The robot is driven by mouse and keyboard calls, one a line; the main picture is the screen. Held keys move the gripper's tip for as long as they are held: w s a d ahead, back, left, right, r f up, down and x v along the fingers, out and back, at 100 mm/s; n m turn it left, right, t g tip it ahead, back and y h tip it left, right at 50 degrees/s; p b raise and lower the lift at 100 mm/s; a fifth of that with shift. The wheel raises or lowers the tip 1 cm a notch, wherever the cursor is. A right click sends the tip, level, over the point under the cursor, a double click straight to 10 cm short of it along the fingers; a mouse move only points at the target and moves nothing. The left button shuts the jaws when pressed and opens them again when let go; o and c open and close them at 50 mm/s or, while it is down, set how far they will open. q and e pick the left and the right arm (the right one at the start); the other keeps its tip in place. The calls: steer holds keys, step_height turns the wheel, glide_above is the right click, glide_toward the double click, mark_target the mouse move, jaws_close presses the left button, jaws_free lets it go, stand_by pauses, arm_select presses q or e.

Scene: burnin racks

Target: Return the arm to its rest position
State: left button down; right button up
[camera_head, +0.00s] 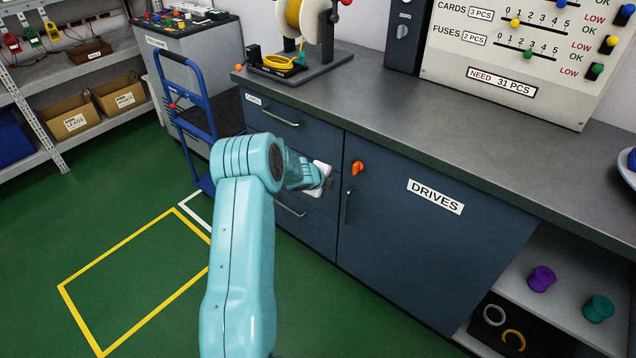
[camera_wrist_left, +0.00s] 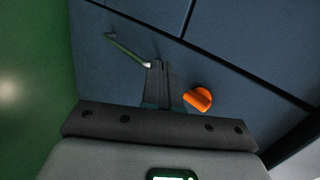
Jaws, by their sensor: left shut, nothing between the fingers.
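My left arm (camera_head: 240,260), light teal, reaches up from the bottom of the head view to the cabinet front. Its gripper (camera_head: 329,184) is in front of the drawers, left of the orange knob (camera_head: 358,168) and the upright door handle (camera_head: 348,206). In the left wrist view the dark fingers (camera_wrist_left: 160,78) are together with nothing between them. There the orange knob (camera_wrist_left: 198,99) is right of the fingertips and the handle (camera_wrist_left: 128,49) is to their upper left. The DRIVES door (camera_head: 430,240) looks shut. My right gripper is not in view.
The grey worktop (camera_head: 420,115) overhangs the drawers and door. A blue hand cart (camera_head: 190,110) stands left of the cabinet. An open shelf (camera_head: 560,285) with purple and teal spools is at the lower right. Green floor (camera_head: 130,290) with a yellow outline lies clear at left.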

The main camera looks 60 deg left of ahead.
arm_select(q)
steer(key=v, duration=0.5)
steer(key=shift+s+a+r, duration=0.1)
steer(key=shift+s+r, duration=0.15)
steer(key=shift+s, duration=0.1)
steer(key=w+d+m+h+p, duration=0.2)
steer(key=w+d, duration=0.4)
steer(key=d, duration=0.1)
steer(key=w+d+f+g+h+p, duration=0.1)
steer(key=w+d+f+h+p, duration=0.15)
steer(key=d, duration=1.05)
steer(key=w+d+f+h+p, duration=0.1)
steer(key=d+f+h, duration=0.2)
steer(key=d, duration=1.1)
steer(key=s+d+f+n+g+h+p, duration=0.1)
steer(key=s+d+f+n+g, duration=0.15)
steer(key=s+d, duration=0.45)
steer(key=s+d+f+n+g+h+p, duration=0.15)
steer(key=s+d+n, duration=0.3)
steer(key=d, duration=0.45)
steer(key=s+d+n+g+y, duration=0.1)
steer(key=s+d+n+g, duration=0.1)
steer(key=s+n, duration=0.7)
steer(key=s+f+g, duration=0.1)
steer(key=s, duration=0.2)
steer(key=shift+n+y, duration=0.3)
steer(key=shift+y, duration=0.1)
